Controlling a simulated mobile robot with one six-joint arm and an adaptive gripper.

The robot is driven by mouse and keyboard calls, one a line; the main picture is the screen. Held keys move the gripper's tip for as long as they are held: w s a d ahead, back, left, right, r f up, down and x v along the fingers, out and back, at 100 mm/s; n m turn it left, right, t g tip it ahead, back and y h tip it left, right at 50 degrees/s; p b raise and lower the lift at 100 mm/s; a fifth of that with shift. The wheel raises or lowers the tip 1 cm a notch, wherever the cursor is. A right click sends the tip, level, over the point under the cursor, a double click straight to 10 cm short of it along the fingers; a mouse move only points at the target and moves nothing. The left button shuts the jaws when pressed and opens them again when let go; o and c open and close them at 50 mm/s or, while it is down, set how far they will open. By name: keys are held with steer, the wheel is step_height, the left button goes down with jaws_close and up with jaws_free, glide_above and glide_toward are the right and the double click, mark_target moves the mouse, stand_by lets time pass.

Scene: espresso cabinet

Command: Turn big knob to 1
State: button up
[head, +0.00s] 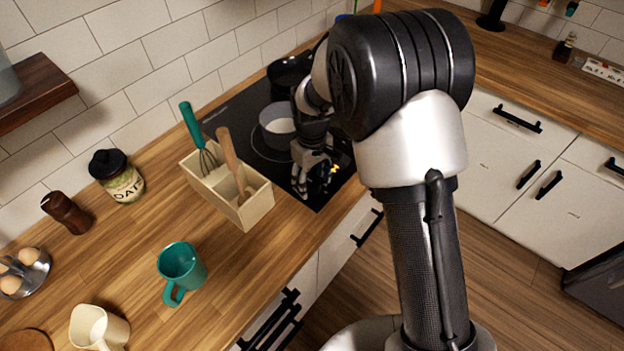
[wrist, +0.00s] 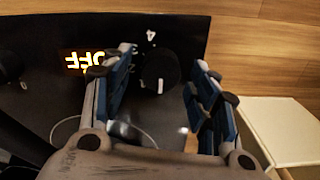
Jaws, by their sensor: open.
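The big knob (wrist: 160,70) is a round black dial on the black cooktop, seen in the wrist view. A white mark shows on its near side, and a white "4" stands beyond it; other markings are partly hidden or too blurred to read. My gripper (wrist: 166,64) is open, with one finger on each side of the knob. I cannot tell whether either finger touches it. In the head view my gripper (head: 314,184) is low over the cooktop's front corner and hides the knob.
A cream utensil box (head: 246,208) with a whisk and a wooden-handled tool stands close beside my gripper. A grey pot (head: 276,130) sits on the cooktop (head: 236,112) behind it. A teal mug (head: 181,266) stands farther left on the wooden counter.

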steer(key=c, duration=1.1)
steer(key=shift+o, duration=0.2)
steer(key=shift+m, duration=0.4)
steer(key=m+p, duration=0.1)
steer(key=m, duration=0.1)
steer(key=shift+r+m, duration=0.1)
steer(key=shift+m, duration=0.2)
steer(key=shift+d+m+p, duration=0.15)
steer(key=shift+m+p, duration=0.55)
steer(key=shift+m, duration=1.5)
steer(key=o, duration=1.1)
steer(key=shift+c, duration=0.2)
